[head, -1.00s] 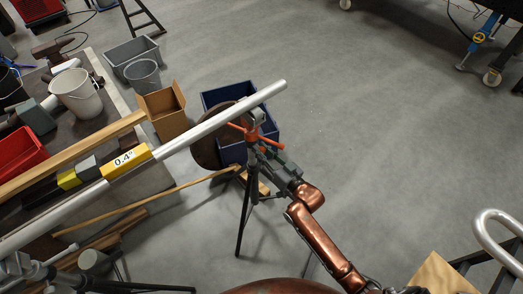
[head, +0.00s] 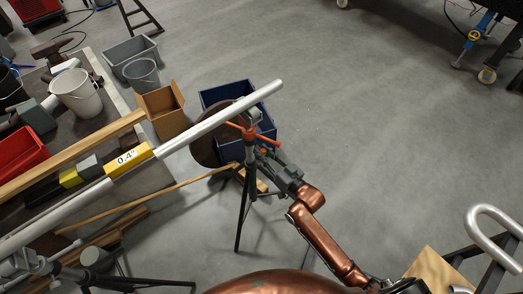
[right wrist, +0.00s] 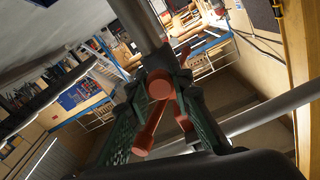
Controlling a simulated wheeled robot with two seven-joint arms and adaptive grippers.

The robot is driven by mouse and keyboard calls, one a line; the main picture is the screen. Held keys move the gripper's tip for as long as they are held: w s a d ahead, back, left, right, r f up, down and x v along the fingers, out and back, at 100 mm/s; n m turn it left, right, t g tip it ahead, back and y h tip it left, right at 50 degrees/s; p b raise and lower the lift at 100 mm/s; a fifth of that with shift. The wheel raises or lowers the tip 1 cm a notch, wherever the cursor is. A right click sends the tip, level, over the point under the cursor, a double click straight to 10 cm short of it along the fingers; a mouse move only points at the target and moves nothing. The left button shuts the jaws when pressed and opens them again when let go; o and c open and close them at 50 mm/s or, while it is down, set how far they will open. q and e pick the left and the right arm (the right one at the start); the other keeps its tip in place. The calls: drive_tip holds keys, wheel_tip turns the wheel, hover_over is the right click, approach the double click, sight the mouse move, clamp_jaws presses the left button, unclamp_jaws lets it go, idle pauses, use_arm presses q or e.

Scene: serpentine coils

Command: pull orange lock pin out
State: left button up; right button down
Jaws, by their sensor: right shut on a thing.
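The orange lock pin (right wrist: 160,84) shows in the right wrist view as a round orange-red end between my fingertips. In the head view, orange-red parts (head: 242,131) show at the top of a black tripod stand (head: 244,196), just under a long silver tube (head: 220,119). My right gripper (head: 266,152) reaches the stand's head from the lower right and is shut on the pin. In the right wrist view its two dark green fingers (right wrist: 163,95) flank the pin. How far the pin sits in the stand is hidden. My left gripper is not in view.
A blue crate (head: 211,96) and a cardboard box (head: 160,107) stand behind. A bent silver pipe (head: 484,214) is at right. The floor at centre right is clear.

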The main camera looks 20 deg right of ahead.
drive_tip(key=shift+s+f, duration=0.15)
drive_tip(key=shift+f, duration=0.1)
drive_tip(key=c, duration=2.2)
unclamp_jaws()
drive_tip(key=shift+d, duration=0.1)
drive_tip(key=o, duration=0.4)
drive_tip(key=shift+s+d+r, duration=0.1)
drive_tip(key=shift+s+r, duration=0.05)
drive_tip(key=shift+r, duration=0.05)
drive_tip(key=shift+c, duration=0.2)
drive_tip(key=shift+o, duration=0.8)
drive_tip(key=v, duration=1.1)
drive_tip(key=shift+s, duration=0.4)
